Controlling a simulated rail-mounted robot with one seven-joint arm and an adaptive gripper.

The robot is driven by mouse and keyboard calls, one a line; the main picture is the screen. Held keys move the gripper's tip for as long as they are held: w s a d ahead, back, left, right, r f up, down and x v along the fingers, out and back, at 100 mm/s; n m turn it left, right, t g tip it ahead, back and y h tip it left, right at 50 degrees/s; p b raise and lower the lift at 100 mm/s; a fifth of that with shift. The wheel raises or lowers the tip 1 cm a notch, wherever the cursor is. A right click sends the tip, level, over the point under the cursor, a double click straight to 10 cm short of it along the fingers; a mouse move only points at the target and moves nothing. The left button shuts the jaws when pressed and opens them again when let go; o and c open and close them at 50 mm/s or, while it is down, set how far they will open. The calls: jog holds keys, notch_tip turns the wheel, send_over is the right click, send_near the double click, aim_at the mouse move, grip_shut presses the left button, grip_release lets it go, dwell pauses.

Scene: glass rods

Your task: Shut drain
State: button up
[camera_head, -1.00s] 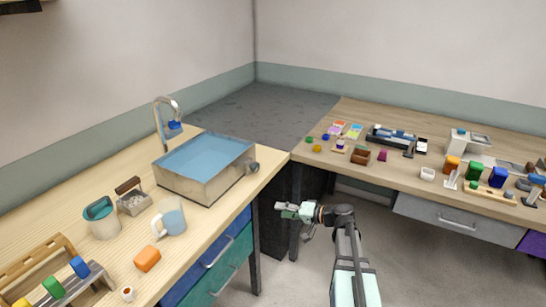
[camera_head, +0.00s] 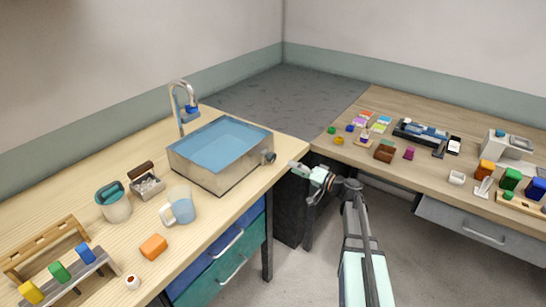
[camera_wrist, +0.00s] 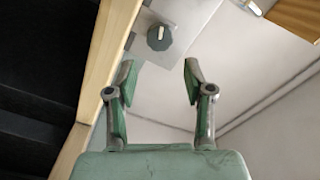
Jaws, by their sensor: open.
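A basin (camera_head: 215,172) filled with blue water stands on the left wooden counter, below a tap. A dark round knob (camera_head: 268,157) sticks out from its right side wall. In the wrist view the knob (camera_wrist: 159,37) is dark grey with a pale pointer mark. My gripper (camera_head: 298,170) is just to the right of the knob, past the counter edge. In the wrist view my gripper (camera_wrist: 158,75) is open and empty, with the knob beyond and roughly between its fingertips, apart from them. The drain itself is not visible.
The tap (camera_head: 180,105) stands behind the basin. A mug (camera_head: 181,205), a teal-lidded pot (camera_head: 115,203) and an orange block (camera_head: 153,246) sit on the left counter. The right counter (camera_head: 400,170) holds many small items.

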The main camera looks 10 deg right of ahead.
aim_at(274, 159)
jog(key=p+x, duration=0.2)
jog(key=x, duration=0.8)
jog(key=shift+w+a, duration=0.15)
jog(key=shift+w, duration=0.1)
jog(key=shift+f, duration=0.1)
jog(key=c, duration=0.9)
